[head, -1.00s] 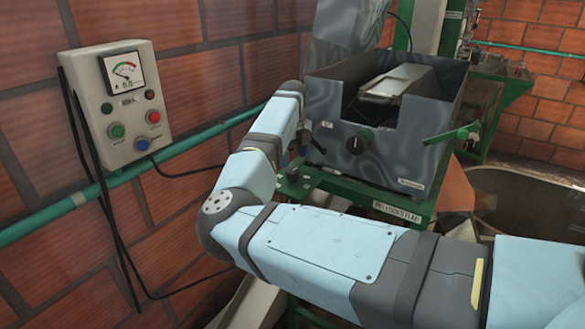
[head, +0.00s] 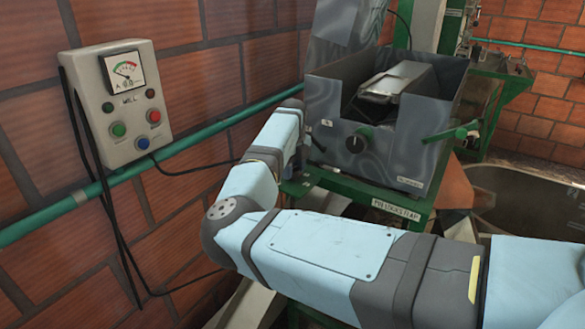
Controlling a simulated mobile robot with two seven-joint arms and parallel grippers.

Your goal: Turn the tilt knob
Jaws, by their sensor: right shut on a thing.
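A grey metal box (head: 395,160) holds a sloping metal tray (head: 405,78). A round black knob (head: 357,141) with a pale mark is on the box's front face, clear of my gripper. My right arm reaches in from the lower right and bends up to the box's left side. My right gripper (head: 303,138) is there, shut on what seems to be the tilt knob at the left edge. My own wrist hides most of the fingers and the held part. My left gripper is not in view.
A control box (head: 118,105) with a dial and coloured buttons is on the brick wall at left. A green pipe (head: 190,150) runs along the wall behind my arm. A green lever (head: 452,132) sticks out at the box's right. A large bin (head: 530,205) stands at right.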

